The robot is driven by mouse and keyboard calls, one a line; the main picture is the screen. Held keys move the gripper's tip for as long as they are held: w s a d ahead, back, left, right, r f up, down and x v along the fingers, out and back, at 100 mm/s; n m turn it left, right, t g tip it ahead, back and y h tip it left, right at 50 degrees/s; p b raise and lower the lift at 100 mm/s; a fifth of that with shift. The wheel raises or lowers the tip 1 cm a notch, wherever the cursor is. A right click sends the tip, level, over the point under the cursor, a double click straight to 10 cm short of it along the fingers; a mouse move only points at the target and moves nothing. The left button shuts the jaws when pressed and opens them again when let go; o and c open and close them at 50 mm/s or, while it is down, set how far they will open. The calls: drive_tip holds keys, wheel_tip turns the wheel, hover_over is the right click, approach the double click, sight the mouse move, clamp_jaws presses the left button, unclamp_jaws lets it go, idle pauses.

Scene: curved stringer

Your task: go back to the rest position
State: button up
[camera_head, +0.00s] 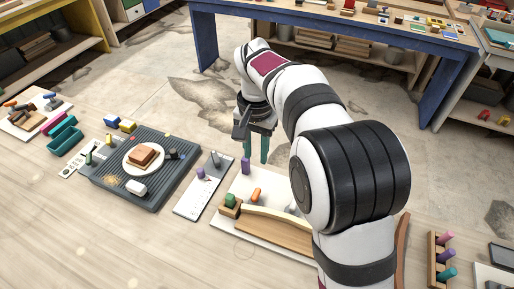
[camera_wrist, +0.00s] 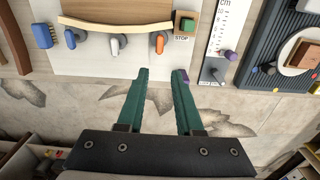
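My gripper (camera_head: 258,160) hangs with its green fingers pointing down, near the far edge of the table, beyond the white board (camera_head: 231,220). In the wrist view its two fingers (camera_wrist: 161,75) are apart with nothing between them, so it is open and empty. The curved wooden strip (camera_wrist: 115,25) lies on the white board and also shows in the head view (camera_head: 275,225). A purple peg (camera_head: 246,165) stands on the board close to the fingers. It shows beside the right fingertip in the wrist view (camera_wrist: 184,77), apparently apart from it.
A green block (camera_wrist: 187,25), an orange piece (camera_wrist: 160,42) and a blue piece (camera_wrist: 42,36) sit near the strip. A ruler board (camera_head: 203,186) and a dark ribbed tray (camera_head: 143,197) lie left. A blue-framed bench (camera_head: 345,32) stands across open floor.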

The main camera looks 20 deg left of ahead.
drive_tip(key=shift+d, duration=0.1)
drive_tip(key=s+d+r+m+y, duration=0.1)
drive_tip(key=s+d+r+m, duration=0.15)
drive_tip(key=s+d, duration=0.6)
drive_tip(key=s+d+r+m, duration=0.1)
drive_tip(key=s+d+r, duration=0.3)
drive_tip(key=d, duration=0.8)
drive_tip(key=s+d+f+m, duration=0.1)
drive_tip(key=s+f, duration=0.1)
drive_tip(key=s, duration=0.4)
drive_tip(key=s+d+f+m, duration=0.1)
drive_tip(key=s+d+f, duration=0.1)
drive_tip(key=s, duration=0.4)
drive_tip(key=shift+d+f+y, duration=0.3)
drive_tip(key=shift+f+y, duration=0.1)
drive_tip(key=shift+f, duration=0.35)
